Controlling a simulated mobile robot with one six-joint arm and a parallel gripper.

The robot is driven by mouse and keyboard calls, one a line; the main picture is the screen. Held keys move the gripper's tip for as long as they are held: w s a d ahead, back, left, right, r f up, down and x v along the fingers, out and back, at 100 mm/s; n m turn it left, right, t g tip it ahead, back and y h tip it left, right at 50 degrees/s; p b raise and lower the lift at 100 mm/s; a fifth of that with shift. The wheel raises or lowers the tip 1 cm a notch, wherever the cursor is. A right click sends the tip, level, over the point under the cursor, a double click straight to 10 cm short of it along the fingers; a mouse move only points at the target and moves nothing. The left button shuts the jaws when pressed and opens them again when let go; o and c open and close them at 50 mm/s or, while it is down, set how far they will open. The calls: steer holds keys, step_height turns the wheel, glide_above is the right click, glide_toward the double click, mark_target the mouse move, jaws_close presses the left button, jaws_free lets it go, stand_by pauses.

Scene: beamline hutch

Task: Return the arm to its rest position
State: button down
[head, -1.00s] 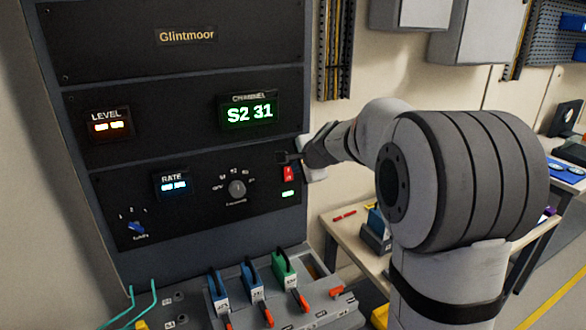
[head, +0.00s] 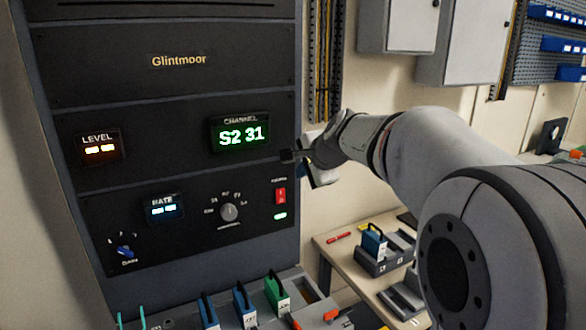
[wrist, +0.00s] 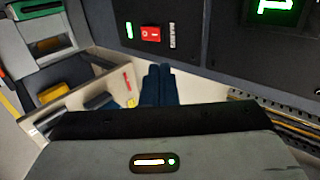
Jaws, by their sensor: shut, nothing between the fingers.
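My gripper (head: 287,155) is beside the right edge of the rack panel in the head view, level with the lower edge of the green "S2 31" channel display (head: 241,134). In the wrist view its dark blue fingers (wrist: 158,84) are together with nothing between them. My arm reaches in from the right of the head view and is bent. The red switch (head: 280,196) sits on the panel below my gripper, with a lit green lamp under it. The red switch also shows in the wrist view (wrist: 151,34), apart from the fingers.
The rack (head: 180,95) has a rate knob (head: 229,212) and a blue gain knob (head: 125,252). Below it, a sloped console holds blue and green handled modules (head: 277,296). A side bench (head: 330,250) carries a blue-handled block (head: 374,243). Grey wall cabinets (head: 398,25) hang behind my arm.

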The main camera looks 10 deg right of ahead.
steer(key=s+f+n+g+h, duration=0.1)
steer(key=s+f+n, duration=0.4)
steer(key=s, duration=0.5)
steer(key=s+f+n+g+h, duration=0.1)
steer(key=s+f+n+g, duration=0.2)
steer(key=s, duration=0.7)
steer(key=s+f+n+g, duration=0.2)
steer(key=s+f+n, duration=0.4)
steer(key=s, duration=0.5)
steer(key=shift+a+f+n+h, duration=0.3)
steer(key=shift+f+h, duration=0.1)
steer(key=shift+f, duration=0.5)
